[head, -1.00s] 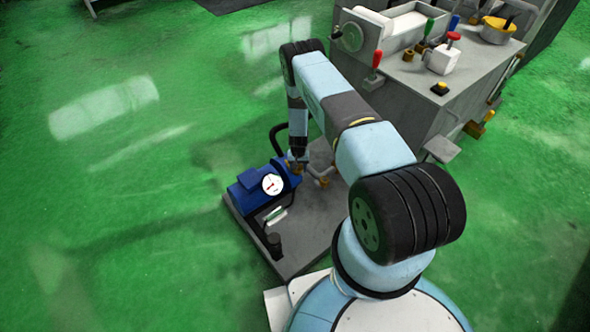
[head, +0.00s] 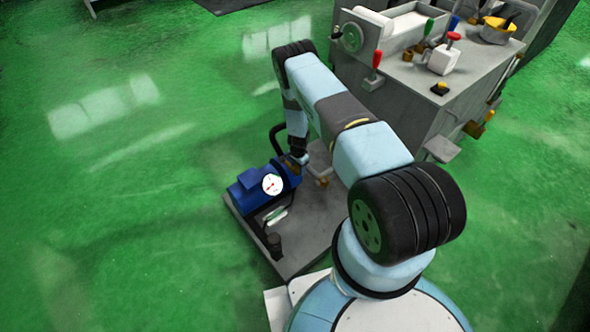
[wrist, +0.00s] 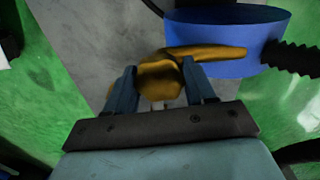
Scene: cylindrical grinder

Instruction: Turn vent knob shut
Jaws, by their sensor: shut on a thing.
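The vent knob (wrist: 158,76) is a brass-coloured rounded piece in the wrist view. My gripper (wrist: 161,84) has its two blue fingers on either side of it and is shut on it. A brass arm (wrist: 208,52) reaches right from behind the knob, across the rim of a blue cylindrical body (wrist: 228,35). I cannot tell whether that arm is part of the knob. In the head view, my gripper (head: 298,158) is at the far end of the blue pump (head: 255,182), where my wrist mostly hides the knob. I cannot read the knob's angle.
The pump, with its white round gauge (head: 272,184), stands on a grey base plate (head: 310,235). A black hose (head: 275,135) curves up beside my wrist. Another brass fitting (head: 323,182) is just right. The grey grinder (head: 430,105) stands close behind right. Green floor is clear left.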

